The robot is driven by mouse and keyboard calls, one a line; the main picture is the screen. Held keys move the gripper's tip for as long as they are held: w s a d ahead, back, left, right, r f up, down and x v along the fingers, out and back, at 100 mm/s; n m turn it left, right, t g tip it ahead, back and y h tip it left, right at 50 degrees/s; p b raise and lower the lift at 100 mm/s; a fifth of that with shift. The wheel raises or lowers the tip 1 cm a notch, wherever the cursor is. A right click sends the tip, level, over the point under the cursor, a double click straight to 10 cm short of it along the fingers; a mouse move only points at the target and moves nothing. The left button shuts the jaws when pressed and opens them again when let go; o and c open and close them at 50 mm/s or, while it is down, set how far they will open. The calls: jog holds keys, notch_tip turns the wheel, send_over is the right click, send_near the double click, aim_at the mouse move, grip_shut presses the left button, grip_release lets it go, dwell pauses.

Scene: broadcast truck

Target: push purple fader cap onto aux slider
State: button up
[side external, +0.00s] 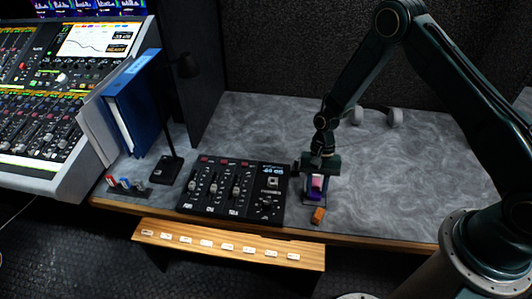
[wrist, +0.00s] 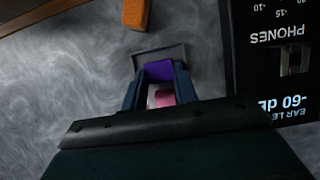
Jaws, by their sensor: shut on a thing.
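The purple fader cap (wrist: 158,70) is between my gripper's fingertips (wrist: 159,82), and my gripper is shut on it. In the side view the purple cap (side external: 314,197) shows low under my gripper (side external: 316,186), just right of the black control panel (side external: 252,206). A pink piece (wrist: 164,97) shows between the fingers behind the purple cap; whether it touches the cap is unclear. A small dark grey tray (wrist: 174,53) lies under the fingertips. The panel has three sliders, including a middle one (side external: 213,187); their labels are too small to read surely.
An orange cap (side external: 318,215) lies at the desk's front edge. A rack of small coloured pieces (side external: 126,185), a lamp base (side external: 166,170) and binders (side external: 130,100) stand left. Headphones (side external: 394,117) lie at the back. The desk's right side is clear.

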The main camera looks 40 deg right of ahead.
aim_at(315, 191)
jog(key=shift+r, duration=0.1)
notch_tip(315, 191, up, 20)
dwell(0.9)
jog(key=shift+w+a, duration=0.1)
dwell(0.5)
jog(key=w+a+f+m+t, duration=0.3)
jog(key=w+a+m, duration=0.5)
jog(key=a, duration=0.3)
jog(key=w+a+f+m+t, duration=0.3)
jog(key=w+a+f+m, duration=0.2)
jog(key=w+a+m, duration=0.3)
jog(key=a+m, duration=0.2)
jog(key=a, duration=0.2)
jog(key=shift+a+f, duration=0.2)
jog(key=shift+f, duration=0.1)
jog(key=shift+f, duration=0.15)
jog(key=shift+f, duration=2.75)
